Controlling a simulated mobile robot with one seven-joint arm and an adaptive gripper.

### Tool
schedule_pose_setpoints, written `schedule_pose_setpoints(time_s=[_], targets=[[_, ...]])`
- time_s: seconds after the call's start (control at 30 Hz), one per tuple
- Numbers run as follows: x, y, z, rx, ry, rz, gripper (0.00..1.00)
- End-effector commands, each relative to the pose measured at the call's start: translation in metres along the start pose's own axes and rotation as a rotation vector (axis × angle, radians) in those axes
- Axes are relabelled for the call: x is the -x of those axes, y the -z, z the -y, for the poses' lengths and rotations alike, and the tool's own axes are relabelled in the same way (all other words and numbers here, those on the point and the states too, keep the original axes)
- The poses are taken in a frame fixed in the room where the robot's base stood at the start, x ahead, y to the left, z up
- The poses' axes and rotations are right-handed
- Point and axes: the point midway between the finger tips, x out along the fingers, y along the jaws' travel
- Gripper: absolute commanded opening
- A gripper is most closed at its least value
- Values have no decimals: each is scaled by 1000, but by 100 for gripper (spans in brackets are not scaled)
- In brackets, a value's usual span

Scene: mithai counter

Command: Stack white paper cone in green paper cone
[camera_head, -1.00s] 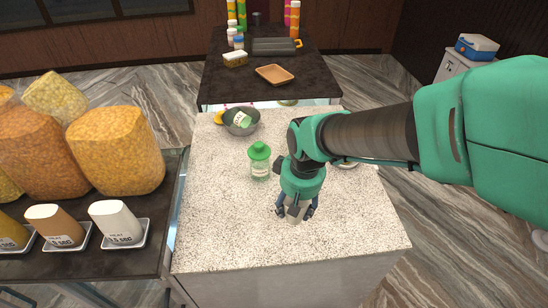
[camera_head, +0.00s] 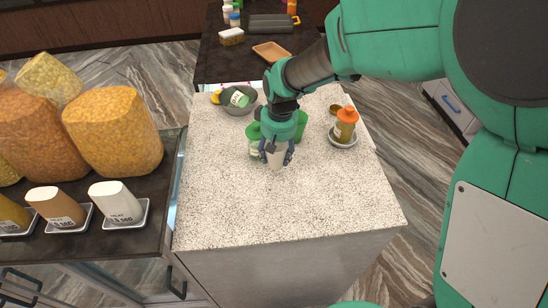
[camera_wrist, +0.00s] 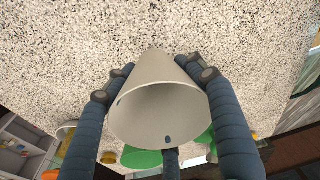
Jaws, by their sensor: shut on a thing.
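The white paper cone (camera_wrist: 155,112) is between the fingers of my gripper (camera_head: 277,158), its wide mouth facing the wrist camera and its narrow end pointing away. In the head view the white cone (camera_head: 277,161) shows just below my fingers, over the counter. A green object (camera_head: 302,124), likely the green paper cone, stands just behind and right of my gripper, partly hidden by it. Green shapes also show beyond the white cone in the wrist view, but I cannot tell which is the green cone. The two cones look apart.
A grey bowl (camera_head: 226,103) holding a green-labelled item is behind. The front of the speckled counter (camera_head: 280,215) is clear.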

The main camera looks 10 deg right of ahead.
Motion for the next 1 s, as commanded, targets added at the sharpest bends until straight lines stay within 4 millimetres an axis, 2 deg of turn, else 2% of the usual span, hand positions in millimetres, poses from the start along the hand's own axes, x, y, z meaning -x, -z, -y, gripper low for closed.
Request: schedule_pose_setpoints(time_s=[0.17, 0.53, 0.83, 1.0], targets=[[-2, 8, -1, 0, 0, 0, 42], [-4, 8, -1, 0, 0, 1, 42], [-32, 4, -1, 0, 0, 2, 42], [-37, 4, -2, 0, 0, -1, 42]])
